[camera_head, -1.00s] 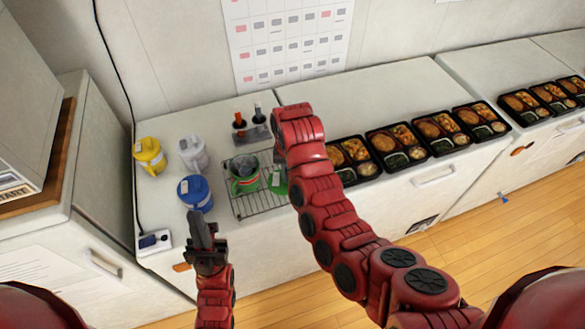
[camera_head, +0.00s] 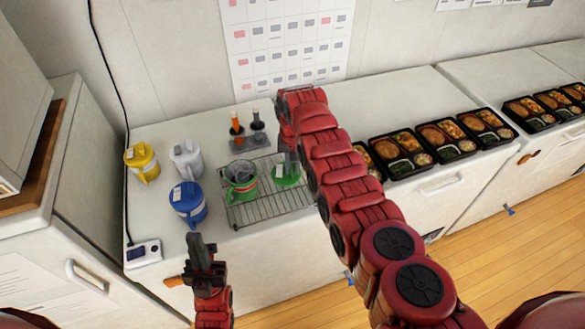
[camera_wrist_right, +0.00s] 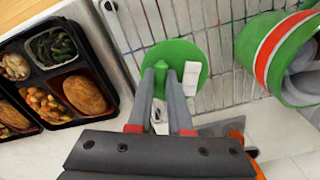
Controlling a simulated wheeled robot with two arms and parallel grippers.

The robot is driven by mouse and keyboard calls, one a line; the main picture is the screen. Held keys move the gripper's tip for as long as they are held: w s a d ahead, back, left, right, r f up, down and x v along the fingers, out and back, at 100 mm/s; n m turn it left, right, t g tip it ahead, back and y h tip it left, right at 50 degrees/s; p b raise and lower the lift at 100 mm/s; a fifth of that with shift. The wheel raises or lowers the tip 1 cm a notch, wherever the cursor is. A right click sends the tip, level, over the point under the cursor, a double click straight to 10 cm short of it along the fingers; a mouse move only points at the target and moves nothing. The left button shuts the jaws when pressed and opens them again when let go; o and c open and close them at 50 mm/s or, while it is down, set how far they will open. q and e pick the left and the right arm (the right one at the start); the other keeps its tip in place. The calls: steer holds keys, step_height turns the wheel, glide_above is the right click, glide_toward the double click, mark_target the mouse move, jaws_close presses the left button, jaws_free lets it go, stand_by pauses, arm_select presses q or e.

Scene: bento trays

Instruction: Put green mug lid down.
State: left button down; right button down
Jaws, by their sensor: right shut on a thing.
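The green mug lid (camera_head: 287,176) is over the right part of the wire rack (camera_head: 262,207), beside the green mug. My right gripper (camera_wrist_right: 161,78) is shut on the lid's small green knob, and the green disc shows beyond its fingers in the right wrist view (camera_wrist_right: 182,53). I cannot tell whether the lid touches the rack. The open green mug (camera_head: 241,188) stands on the rack to the left, with a red and white band in the right wrist view (camera_wrist_right: 275,50). My left gripper (camera_head: 201,250) is in front of the counter, away from the mugs; its jaws look closed and empty.
A blue mug (camera_head: 188,204), a white mug (camera_head: 187,159) and a yellow mug (camera_head: 142,161) stand left of the rack. A holder (camera_head: 249,141) with upright handled items is behind it. Several bento trays (camera_head: 402,166) line the counter to the right.

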mark_target(293, 168)
steer(key=shift+f, duration=0.8)
steer(key=shift+f, duration=0.1)
steer(key=c, duration=1.3)
jaws_free()
steer(key=o, duration=0.5)
steer(key=shift+c, duration=0.2)
steer(key=shift+r, duration=0.2)
step_height(293, 168, up, 11)
steer(key=b, duration=0.2)
steer(key=shift+f+b, duration=0.15)
steer(key=shift+b, duration=0.2)
steer(key=shift+r, duration=0.6)
